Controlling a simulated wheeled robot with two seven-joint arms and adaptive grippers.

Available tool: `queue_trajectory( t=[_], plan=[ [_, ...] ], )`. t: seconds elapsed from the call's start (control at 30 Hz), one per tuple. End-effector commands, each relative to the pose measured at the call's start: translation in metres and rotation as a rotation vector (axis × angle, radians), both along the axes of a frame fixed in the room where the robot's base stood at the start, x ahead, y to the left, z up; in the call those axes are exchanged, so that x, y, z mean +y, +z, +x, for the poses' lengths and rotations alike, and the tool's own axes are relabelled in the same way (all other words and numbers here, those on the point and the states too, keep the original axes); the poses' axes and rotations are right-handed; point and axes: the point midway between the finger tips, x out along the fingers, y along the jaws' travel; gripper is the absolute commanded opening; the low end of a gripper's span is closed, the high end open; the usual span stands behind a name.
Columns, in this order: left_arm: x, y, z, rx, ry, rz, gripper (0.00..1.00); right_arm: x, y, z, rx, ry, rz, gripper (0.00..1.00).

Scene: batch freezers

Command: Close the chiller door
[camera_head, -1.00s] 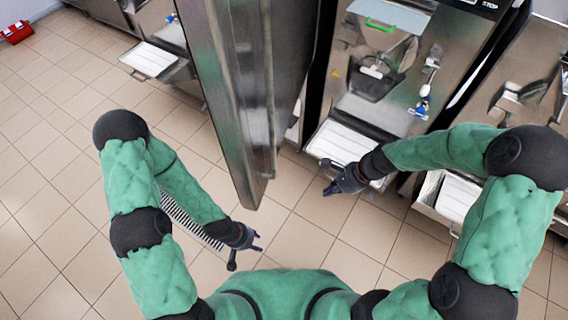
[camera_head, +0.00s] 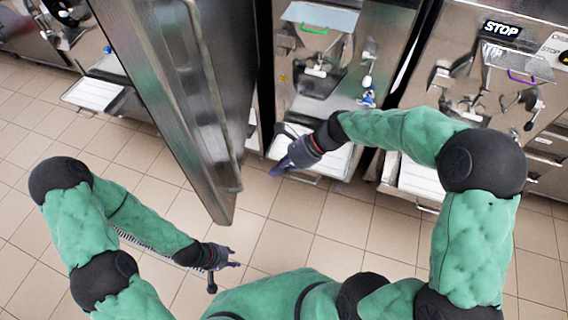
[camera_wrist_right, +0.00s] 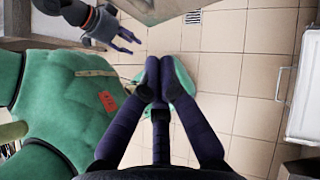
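The chiller door (camera_head: 185,90) is a tall steel panel with a long vertical bar handle (camera_head: 205,100), standing open left of centre in the head view. My right gripper (camera_head: 283,168) is right of the door's lower part, apart from the handle in the picture. In the right wrist view my right gripper's fingers (camera_wrist_right: 159,72) meet at the tips with nothing visible between them. My left gripper (camera_head: 232,264) is low in front of the door's bottom corner, empty, with its fingers apart. It also shows in the right wrist view (camera_wrist_right: 128,38). The chiller's inside is hidden.
A steel freezer machine (camera_head: 330,75) with a white tray (camera_head: 330,158) stands right of the door, close behind my right gripper. Another machine (camera_head: 490,80) stands further right. A white tray (camera_head: 93,94) juts out at the left. The tiled floor (camera_head: 290,220) is clear in front.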

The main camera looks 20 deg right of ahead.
Motion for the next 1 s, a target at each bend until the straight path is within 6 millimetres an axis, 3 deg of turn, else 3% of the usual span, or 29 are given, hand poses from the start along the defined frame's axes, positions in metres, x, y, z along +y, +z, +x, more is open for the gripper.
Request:
queue_trajectory(
  t=[0.23,0.5,1.0],
  plan=[
    [0.000,-0.005,0.000,0.000,0.000,0.000,0.40,0.033,-0.034,0.004,0.001,0.004,0.000,0.00],
    [0.000,-0.003,0.000,0.000,0.000,0.000,0.40,0.065,-0.031,0.009,-0.001,0.003,0.000,0.00],
    [0.000,-0.003,0.000,0.000,0.000,0.000,0.40,0.071,-0.031,0.010,-0.001,0.000,-0.001,0.00]
  ],
)
